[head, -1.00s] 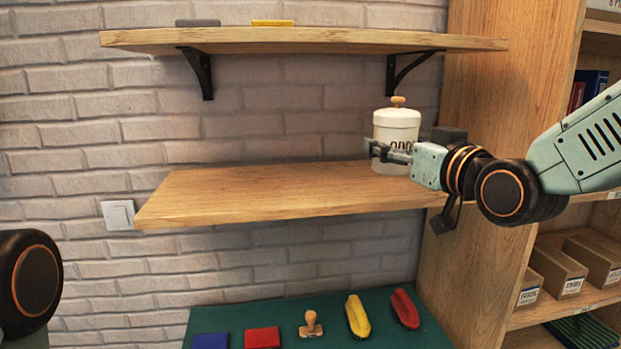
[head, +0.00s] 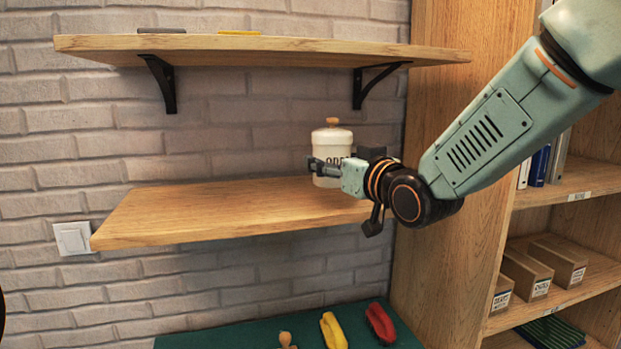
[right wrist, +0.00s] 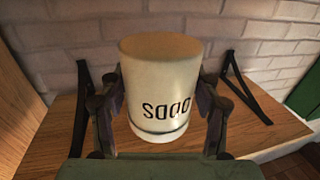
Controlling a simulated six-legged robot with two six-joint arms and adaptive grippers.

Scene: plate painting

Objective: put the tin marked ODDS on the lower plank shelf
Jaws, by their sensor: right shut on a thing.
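The tin marked ODDS (head: 328,146) is a cream cylinder with a lid and wooden knob. It is upright, in front of the brick wall over the right part of the lower plank shelf (head: 200,212). My right gripper (head: 316,167) is shut on its sides. In the right wrist view the tin (right wrist: 160,85) appears upside down between both fingers, its underside showing with bricks beyond, so it seems held off the plank. The size of any gap is unclear in the head view. My left gripper is out of view.
The upper plank shelf (head: 270,45) hangs above on black brackets (head: 160,82). A wooden bookcase (head: 445,150) stands close on the right. A green surface (head: 235,338) with a yellow thing (head: 333,330) and a red thing (head: 380,323) lies below. The lower plank's left and middle are clear.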

